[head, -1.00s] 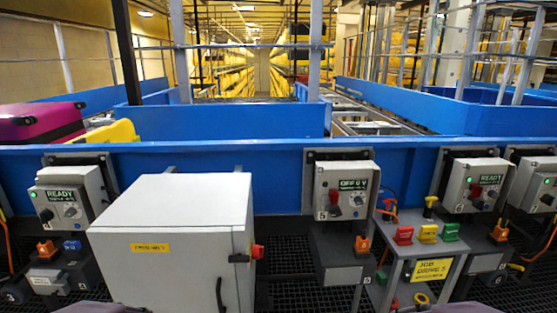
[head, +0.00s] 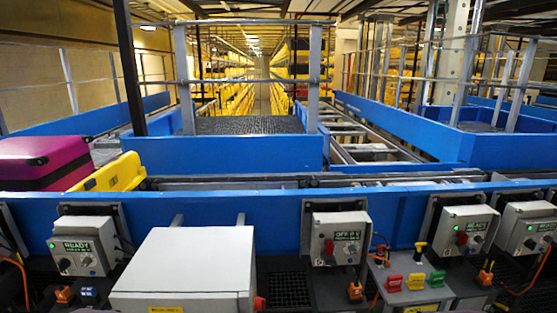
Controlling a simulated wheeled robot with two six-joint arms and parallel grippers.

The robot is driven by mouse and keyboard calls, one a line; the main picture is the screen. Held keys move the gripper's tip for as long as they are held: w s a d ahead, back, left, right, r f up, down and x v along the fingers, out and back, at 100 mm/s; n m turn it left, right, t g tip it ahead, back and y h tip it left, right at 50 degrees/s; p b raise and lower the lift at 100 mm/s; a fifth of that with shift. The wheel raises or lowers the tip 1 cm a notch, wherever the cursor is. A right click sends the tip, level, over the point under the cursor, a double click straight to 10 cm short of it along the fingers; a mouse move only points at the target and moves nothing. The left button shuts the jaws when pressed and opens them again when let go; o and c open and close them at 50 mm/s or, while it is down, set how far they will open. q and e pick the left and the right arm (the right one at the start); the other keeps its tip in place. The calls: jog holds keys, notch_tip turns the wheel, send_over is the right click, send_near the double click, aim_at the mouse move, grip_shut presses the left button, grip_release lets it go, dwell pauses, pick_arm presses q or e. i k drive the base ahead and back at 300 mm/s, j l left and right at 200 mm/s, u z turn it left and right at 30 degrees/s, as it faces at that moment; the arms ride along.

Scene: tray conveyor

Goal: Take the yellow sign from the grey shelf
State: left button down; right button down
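The grey shelf (head: 384,297) stands at the lower right, below the blue conveyor wall, and the bottom edge cuts it off. On its top are a small red item (head: 393,283), a small yellow item (head: 415,281) and a small green item (head: 436,279), side by side. A yellow label (head: 422,309) shows on its front at the very bottom edge. I cannot tell for sure which yellow thing is the sign. The lower part of the shelf is out of view. Neither gripper can be made out.
A large grey cabinet (head: 190,262) stands left of centre. Control boxes hang along the blue wall (head: 270,200), including one (head: 342,238) just left of the shelf. A magenta suitcase (head: 42,163) and a yellow tray (head: 115,174) lie on the conveyor at left.

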aim_at(415, 282)
jog(key=z, duration=1.25)
jog(key=i+l, duration=0.1)
jog(key=i, duration=0.4)
jog(key=i+l+u, duration=0.15)
jog(key=i, duration=0.4)
